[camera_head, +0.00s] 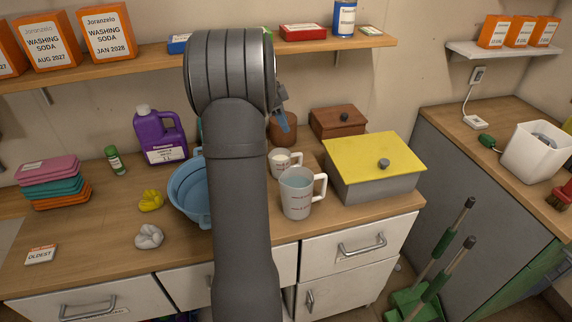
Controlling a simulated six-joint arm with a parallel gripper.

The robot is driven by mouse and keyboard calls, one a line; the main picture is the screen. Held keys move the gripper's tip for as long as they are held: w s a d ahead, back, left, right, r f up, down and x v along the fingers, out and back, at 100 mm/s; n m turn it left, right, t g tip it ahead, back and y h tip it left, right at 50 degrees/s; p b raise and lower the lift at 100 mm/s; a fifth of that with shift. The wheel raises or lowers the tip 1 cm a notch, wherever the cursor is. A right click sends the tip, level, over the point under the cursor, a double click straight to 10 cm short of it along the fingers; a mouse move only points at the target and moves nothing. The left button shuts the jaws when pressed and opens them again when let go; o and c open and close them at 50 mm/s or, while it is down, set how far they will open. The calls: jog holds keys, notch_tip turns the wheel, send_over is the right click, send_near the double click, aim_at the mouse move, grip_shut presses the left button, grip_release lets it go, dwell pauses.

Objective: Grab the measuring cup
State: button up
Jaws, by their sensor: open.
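The small cup's left edge is close to my arm.
A yellow-lidded grey box (375,184) stands right of the cups, and a brown box (338,122) behind. A blue basin (187,190) is partly hidden by my arm. A purple jug (160,140) stands behind it. A wall shelf (150,62) hangs above.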

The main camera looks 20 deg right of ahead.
aim_at(301, 155)
jog(key=x, duration=1.5)
jog(key=shift+f, duration=0.3)
grip_shut()
